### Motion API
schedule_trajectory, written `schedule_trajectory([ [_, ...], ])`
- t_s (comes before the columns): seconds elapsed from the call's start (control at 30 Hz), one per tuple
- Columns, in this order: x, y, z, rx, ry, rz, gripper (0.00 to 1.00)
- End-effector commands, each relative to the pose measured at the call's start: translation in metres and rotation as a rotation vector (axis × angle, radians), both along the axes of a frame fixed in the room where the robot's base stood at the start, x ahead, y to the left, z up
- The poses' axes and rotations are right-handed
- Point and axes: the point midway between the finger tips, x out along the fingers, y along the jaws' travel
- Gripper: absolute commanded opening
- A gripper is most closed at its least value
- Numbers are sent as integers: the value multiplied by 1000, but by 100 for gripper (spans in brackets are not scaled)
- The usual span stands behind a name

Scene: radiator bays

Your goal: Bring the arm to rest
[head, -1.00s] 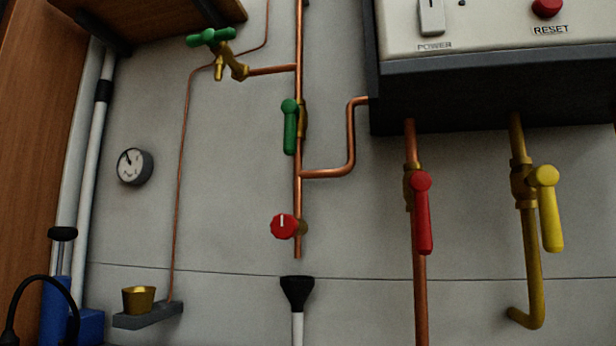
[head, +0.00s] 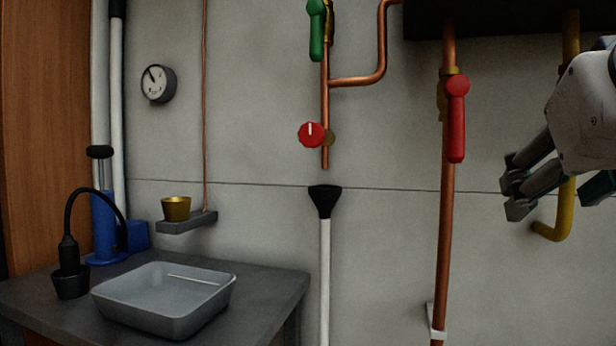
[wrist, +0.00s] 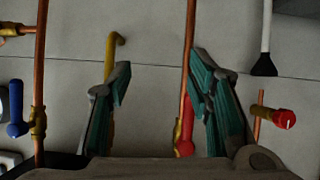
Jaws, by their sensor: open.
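My gripper (head: 560,198) is at the right edge of the head view, in front of the yellow pipe (head: 551,232), and partly cut off by the frame. Its fingers point left and down, apart and with nothing between them. In the wrist view my gripper (wrist: 160,75) shows two teal-padded fingers spread wide, with bare wall between them. The red-handled valve (head: 457,115) hangs on a copper pipe to the left of my gripper. In the wrist view the red handle (wrist: 185,128) shows beside the right finger, partly hidden.
A red knob (head: 311,134) sits above a black funnel (head: 324,200) on a white pipe. A grey tray (head: 163,300) stands on a dark table (head: 60,318) at lower left. A brass cup (head: 176,208) sits on a small shelf. A blue handle (wrist: 16,110) shows in the wrist view.

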Motion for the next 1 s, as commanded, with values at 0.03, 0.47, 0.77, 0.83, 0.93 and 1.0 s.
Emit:
schedule_trajectory([
  [0.03,-3,-1,-37,23,101,11,47],
  [0.47,-114,24,-264,206,867,160,47],
  [0.77,-140,32,-254,243,985,212,47],
  [0.83,-137,32,-240,240,970,214,47],
  [0.93,-133,32,-218,236,949,218,47],
  [1.0,-130,32,-200,232,931,221,47],
])
